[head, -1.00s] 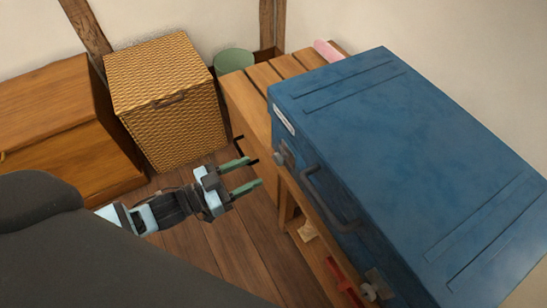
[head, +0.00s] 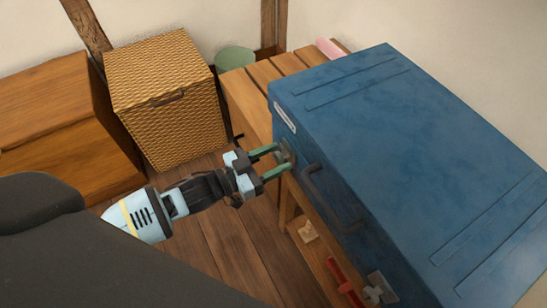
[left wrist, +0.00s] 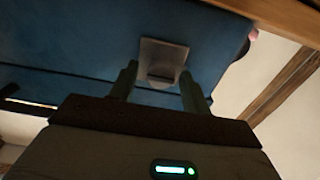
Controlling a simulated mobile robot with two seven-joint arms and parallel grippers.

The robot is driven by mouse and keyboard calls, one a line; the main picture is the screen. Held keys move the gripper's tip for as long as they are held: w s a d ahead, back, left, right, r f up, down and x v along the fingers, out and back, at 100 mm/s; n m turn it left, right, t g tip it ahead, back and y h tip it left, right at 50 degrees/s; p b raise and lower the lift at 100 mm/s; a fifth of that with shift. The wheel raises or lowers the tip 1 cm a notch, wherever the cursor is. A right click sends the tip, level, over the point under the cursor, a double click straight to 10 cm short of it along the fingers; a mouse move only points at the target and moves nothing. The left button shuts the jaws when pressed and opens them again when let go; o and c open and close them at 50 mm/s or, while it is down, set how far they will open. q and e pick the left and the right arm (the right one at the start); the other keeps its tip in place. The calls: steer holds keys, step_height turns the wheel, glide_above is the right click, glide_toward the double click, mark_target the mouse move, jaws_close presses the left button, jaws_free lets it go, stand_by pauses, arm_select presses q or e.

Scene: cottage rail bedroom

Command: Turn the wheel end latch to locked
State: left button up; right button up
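A blue case (head: 400,130) lies flat on a slatted wooden bench, its front side facing my left arm. One metal latch (head: 289,155) is on that side near the far left end; it also shows in the left wrist view as a grey plate with a rounded knob (left wrist: 163,60). A second latch (head: 379,287) is nearer me, past the handle. I cannot tell which end has wheels. My left gripper (head: 283,158) is open at the far latch, its green fingers on either side of the knob, with gaps visible in the wrist view. My right gripper is out of view.
A dark carry handle (head: 330,198) sticks out between the latches. The wooden bench (head: 250,100) has a lower shelf with a red object (head: 343,282). A wicker hamper (head: 165,95), wooden chest (head: 55,125) and green bin (head: 235,59) stand left. Floor between is clear.

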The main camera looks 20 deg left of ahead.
arm_select(q)
steer(key=c, duration=0.8)
